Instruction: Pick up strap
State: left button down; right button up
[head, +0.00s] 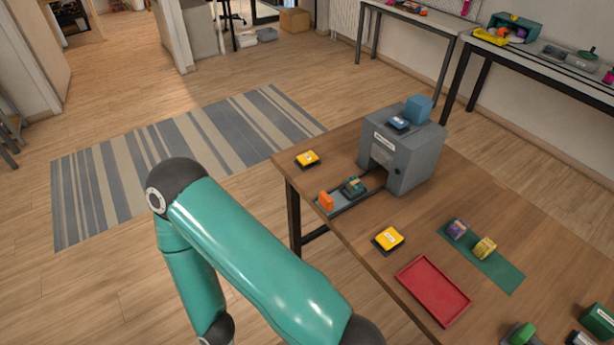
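No object in the head view can be made out for certain as the strap. A small purple bundle (457,228) and a yellow bundle (485,247) sit apart on a green mat (508,278) on the wooden table. They are too small to tell whether either is a strap. A dark green piece (354,186) and an orange block (326,202) are on a rail in front of a grey machine (408,145). One teal arm of mine bends across the lower left, and its lower end runs out of the picture. Neither gripper shows.
An empty red tray (433,291) lies near the table's front edge. Two yellow-topped black pads (307,159) (389,239) lie beside the rail. A blue cube (419,108) sits on the machine. Green-and-dark items (521,335) crowd the lower right corner. Side tables stand behind.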

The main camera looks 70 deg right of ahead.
aim_at(354, 185)
jog(key=u, duration=0.15)
jog(key=i, duration=1.4)
jog(key=u, duration=0.9)
jog(key=i, duration=0.3)
jog(key=z, duration=3.25)
jog(key=i, duration=0.2)
jog(key=z, duration=1.45)
jog(key=i, duration=0.9)
jog(key=u, duration=0.4)
